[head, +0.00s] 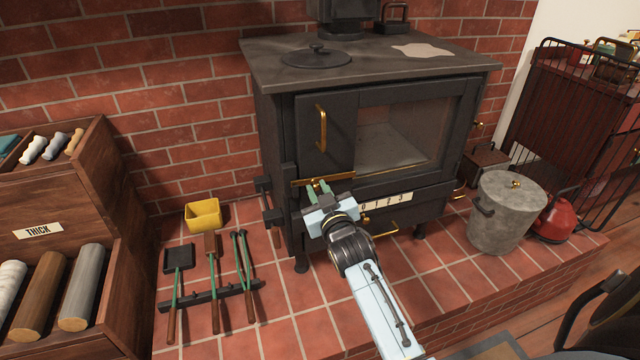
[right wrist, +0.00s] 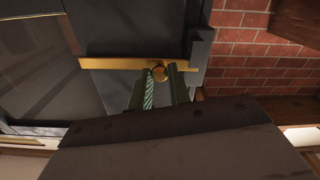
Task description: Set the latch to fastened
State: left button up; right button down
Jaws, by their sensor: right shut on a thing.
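The latch (head: 342,179) is a brass bar lying nearly level across the lower left of the black stove's door (head: 325,145). It also shows in the right wrist view (right wrist: 110,63), with a round brass knob (right wrist: 158,72) on it. The bar's end reaches a dark bracket (right wrist: 200,48) beside the door. My right gripper (head: 318,187) is shut on the latch's knob, its green fingers (right wrist: 161,82) on either side. The door looks closed, with a brass handle (head: 321,128) above the latch. My left gripper is not in view.
A number strip (head: 387,201) and brass knobs sit just below the door. Fire tools (head: 212,285) and a yellow container (head: 203,214) are on the tiles to the left. A grey lidded bucket (head: 507,215) and red kettle (head: 556,220) stand to the right.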

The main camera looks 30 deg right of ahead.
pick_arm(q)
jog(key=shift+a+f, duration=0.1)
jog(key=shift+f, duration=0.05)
pick_arm(e)
jog(key=shift+f+n, duration=0.25)
jog(key=shift+n, duration=0.05)
jog(key=c, duration=1.3)
grip_release()
jog(key=shift+s+a, duration=0.1)
jog(key=shift+s, duration=0.15)
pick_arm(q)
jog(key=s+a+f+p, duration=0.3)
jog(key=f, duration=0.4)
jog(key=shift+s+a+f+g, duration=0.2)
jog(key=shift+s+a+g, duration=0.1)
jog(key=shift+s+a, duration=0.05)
pick_arm(e)
jog(key=v, duration=1.3)
jog(key=shift+f, duration=0.1)
